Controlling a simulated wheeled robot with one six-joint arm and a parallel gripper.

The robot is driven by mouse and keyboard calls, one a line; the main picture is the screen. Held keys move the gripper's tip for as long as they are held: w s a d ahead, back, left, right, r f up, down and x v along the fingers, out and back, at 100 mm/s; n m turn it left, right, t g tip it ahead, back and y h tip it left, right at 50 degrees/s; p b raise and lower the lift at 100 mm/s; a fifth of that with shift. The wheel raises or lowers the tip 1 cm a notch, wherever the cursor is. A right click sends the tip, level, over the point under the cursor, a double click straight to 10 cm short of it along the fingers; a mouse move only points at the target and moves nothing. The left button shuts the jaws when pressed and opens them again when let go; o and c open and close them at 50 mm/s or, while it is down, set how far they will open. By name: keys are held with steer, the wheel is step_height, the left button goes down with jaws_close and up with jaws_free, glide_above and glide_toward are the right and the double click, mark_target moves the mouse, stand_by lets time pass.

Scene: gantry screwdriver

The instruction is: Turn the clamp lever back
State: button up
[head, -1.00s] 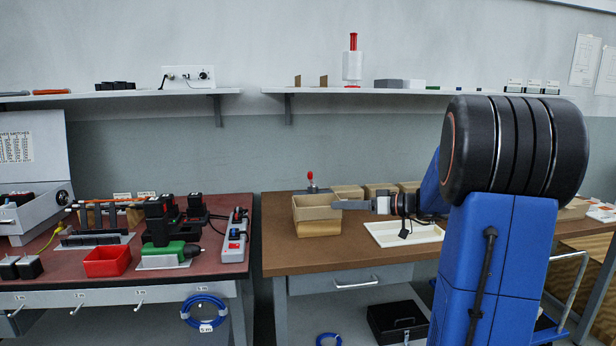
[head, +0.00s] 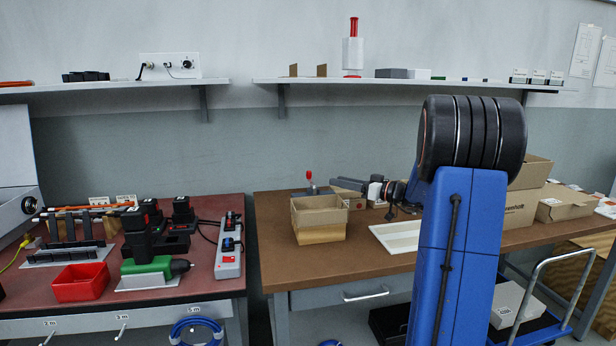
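The clamp lever (head: 309,176) has a red tip and stands upright in the head view, just behind an open cardboard box (head: 318,214) on the brown bench. Its dark base (head: 313,189) shows above the box's back edge; the rest is hidden by the box. My gripper (head: 334,184) reaches in from the right, a little to the right of the lever and slightly lower than its red tip. A small gap shows between them in the picture. The fingers are seen side-on and small, so I cannot tell whether they are open or shut.
A white tray (head: 398,237) lies on the bench below my arm. More cardboard boxes (head: 519,206) stand to the right. A red-topped bench (head: 205,290) at left carries a red bin (head: 81,282), a green screwdriver (head: 152,266) and a power strip (head: 229,250). Bare bench shows around the box.

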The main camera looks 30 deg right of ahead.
mark_target(309, 179)
steer(key=x, duration=1.3)
steer(key=shift+w+a, duration=0.15)
steer(key=shift+w, duration=0.05)
jaws_close()
